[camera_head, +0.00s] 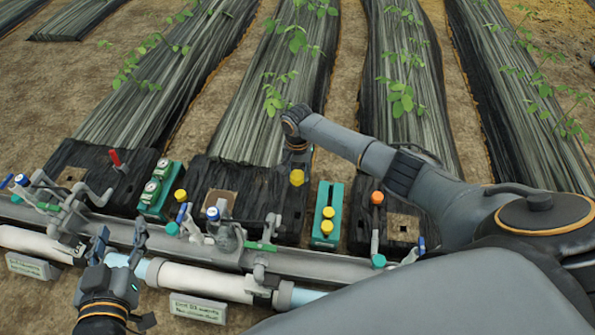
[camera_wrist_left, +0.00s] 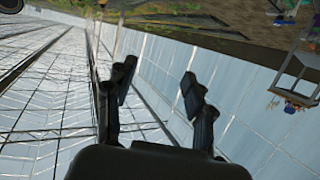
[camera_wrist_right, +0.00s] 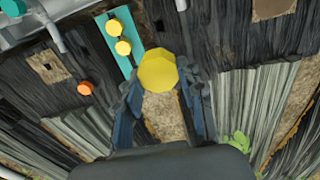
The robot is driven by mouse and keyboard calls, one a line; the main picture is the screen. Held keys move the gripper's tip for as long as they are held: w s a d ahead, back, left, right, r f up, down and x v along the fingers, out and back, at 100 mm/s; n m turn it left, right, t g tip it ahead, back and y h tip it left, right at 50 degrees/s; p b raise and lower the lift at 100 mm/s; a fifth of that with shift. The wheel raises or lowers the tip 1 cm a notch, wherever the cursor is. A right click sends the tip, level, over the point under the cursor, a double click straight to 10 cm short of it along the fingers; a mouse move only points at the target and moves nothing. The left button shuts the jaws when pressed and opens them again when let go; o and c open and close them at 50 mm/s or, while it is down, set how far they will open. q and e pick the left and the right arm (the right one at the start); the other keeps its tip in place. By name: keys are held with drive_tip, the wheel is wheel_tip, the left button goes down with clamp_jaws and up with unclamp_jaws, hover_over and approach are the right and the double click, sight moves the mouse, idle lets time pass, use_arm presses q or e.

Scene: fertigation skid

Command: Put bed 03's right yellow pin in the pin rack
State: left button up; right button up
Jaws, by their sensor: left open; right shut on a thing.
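My right gripper (camera_head: 297,160) is shut on a yellow pin (camera_head: 297,178), held above the dark bed end. The pin's yellow head (camera_wrist_right: 158,71) shows between the fingers in the right wrist view; its lower part is hidden. A teal block (camera_head: 328,190), which looks like the pin rack, stands just right of the held pin. It carries two yellow-headed pins, and its bare upper part shows. The same block (camera_wrist_right: 109,50) is left of the held pin in the right wrist view. My left gripper (camera_head: 118,245) is open and empty, low over the pipes at left.
A second teal block (camera_head: 152,203) with gauges stands left. Yellow knobs (camera_head: 180,195), an orange knob (camera_head: 377,198), a red handle (camera_head: 115,158) and blue-topped valves (camera_head: 213,213) line the rail. White pipes (camera_head: 200,280) and a label sign (camera_head: 198,308) lie in front.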

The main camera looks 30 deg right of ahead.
sight(298, 173)
wheel_tip(298, 173, up, 2)
drive_tip(key=shift+p, duration=1)
wheel_tip(298, 173, up, 2)
drive_tip(key=shift+r+p, duration=0.1)
drive_tip(key=shift+p, duration=1.15)
use_arm(q)
drive_tip(key=s+a+f+g+y, duration=0.1)
drive_tip(key=s+a+f+g, duration=0.2)
drive_tip(key=s+f+g, duration=0.2)
drive_tip(key=s+a+f+g+y, duration=0.2)
drive_tip(key=s+f+g, duration=0.3)
drive_tip(key=s, duration=0.5)
drive_tip(key=shift+s+a+f+n+g, duration=0.3)
drive_tip(key=shift+s+a+g, duration=0.1)
drive_tip(key=shift+g, duration=0.1)
